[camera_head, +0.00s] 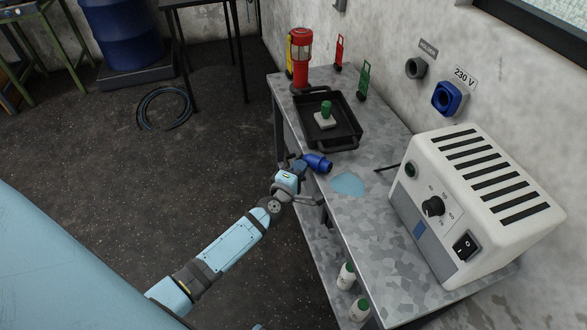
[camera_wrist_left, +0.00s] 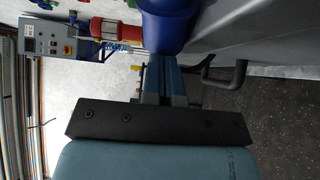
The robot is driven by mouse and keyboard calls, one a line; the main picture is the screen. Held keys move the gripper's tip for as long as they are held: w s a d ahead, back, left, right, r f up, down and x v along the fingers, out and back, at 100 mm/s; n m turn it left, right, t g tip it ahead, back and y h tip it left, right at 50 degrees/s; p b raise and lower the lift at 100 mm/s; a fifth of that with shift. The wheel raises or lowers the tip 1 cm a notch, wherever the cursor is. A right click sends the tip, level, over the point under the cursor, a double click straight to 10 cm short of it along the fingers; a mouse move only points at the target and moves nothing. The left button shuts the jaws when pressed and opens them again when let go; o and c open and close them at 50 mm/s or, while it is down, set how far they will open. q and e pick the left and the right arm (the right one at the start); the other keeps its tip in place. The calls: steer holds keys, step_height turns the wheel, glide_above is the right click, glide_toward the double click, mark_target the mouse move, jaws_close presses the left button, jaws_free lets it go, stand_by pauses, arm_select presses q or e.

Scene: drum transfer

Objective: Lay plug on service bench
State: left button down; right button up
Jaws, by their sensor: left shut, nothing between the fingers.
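The blue plug (camera_head: 318,162) lies tilted at the left edge of the grey service bench (camera_head: 386,234), between the black tray and a pale blue patch. In the left wrist view the plug (camera_wrist_left: 172,24) is a large blue rounded shape just beyond the fingertips. My left gripper (camera_head: 299,168) is at the bench edge, beside the near end of the plug. Its fingers (camera_wrist_left: 160,72) are shut together with nothing between them. I cannot tell whether the fingertips touch the plug. My right gripper is not in view.
The pale blue patch (camera_head: 348,184) is bare. A black tray (camera_head: 345,143) holds a green-knobbed item. A red lantern (camera_head: 301,62) stands behind it. A white power unit (camera_head: 473,195) fills the bench's right. A blue 230 V socket (camera_head: 448,97) is on the wall. Bottles (camera_head: 346,276) stand below.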

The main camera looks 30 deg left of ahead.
mark_target(311, 166)
arm_select(q)
steer(key=w+d, duration=0.2)
steer(key=w, duration=0.1)
steer(key=shift+d, duration=0.35)
steer(key=shift+s+a, duration=0.1)
steer(key=shift+s, duration=0.05)
